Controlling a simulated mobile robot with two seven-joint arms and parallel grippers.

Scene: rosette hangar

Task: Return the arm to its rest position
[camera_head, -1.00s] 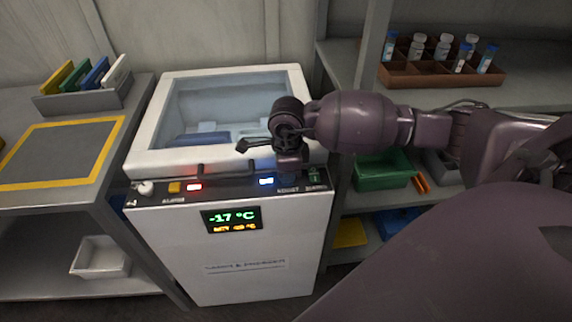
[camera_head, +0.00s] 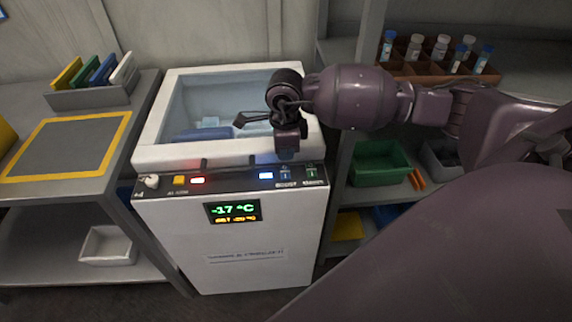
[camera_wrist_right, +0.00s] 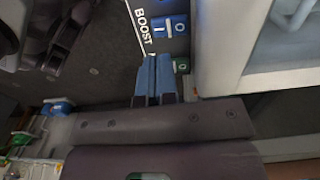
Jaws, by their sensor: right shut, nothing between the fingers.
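My right arm enters from the right in the head view. Its gripper (camera_head: 287,155) points down just above the control panel's right part, near the blue BOOST switch (camera_head: 286,174). The wrist view shows its blue-tipped fingers (camera_wrist_right: 155,78) closed together with nothing between them, beside the BOOST switch (camera_wrist_right: 170,27). I cannot tell the exact gap to the panel, but the fingers look clear of it. My left gripper is not in view.
A grey table (camera_head: 60,190) is at left. A brown rack (camera_head: 400,66) with vials and a green bin (camera_head: 378,165) stand on the right shelves.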

